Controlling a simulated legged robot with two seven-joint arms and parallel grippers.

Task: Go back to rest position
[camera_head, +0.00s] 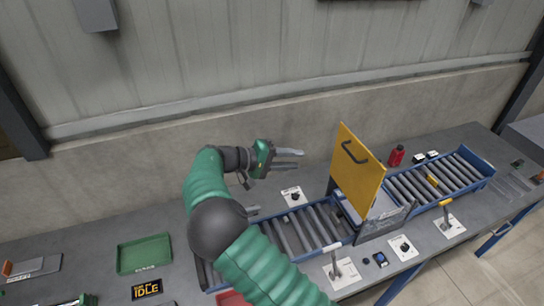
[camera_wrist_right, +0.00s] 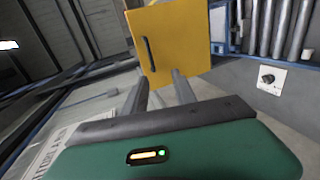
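My right gripper (camera_head: 290,159) is raised in front of the grey wall, above the back edge of the bench. Its two fingers point right, apart from each other, with nothing between them. In the right wrist view the fingers (camera_wrist_right: 160,92) also stand apart and empty, with a yellow panel (camera_wrist_right: 170,40) beyond them. My right arm bends up from the bottom middle and hides part of the bench and the left roller conveyor. At the bottom left edge a cut-off green and dark piece (camera_head: 80,300) looks like part of my left gripper; its fingers cannot be made out.
The yellow panel with a black handle (camera_head: 362,180) stands upright between the left roller conveyor (camera_head: 308,232) and the right one (camera_head: 440,180). A green tray (camera_head: 144,254), a red bottle (camera_head: 396,156) and several levers and knobs are on the bench. Air above the bench's left is clear.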

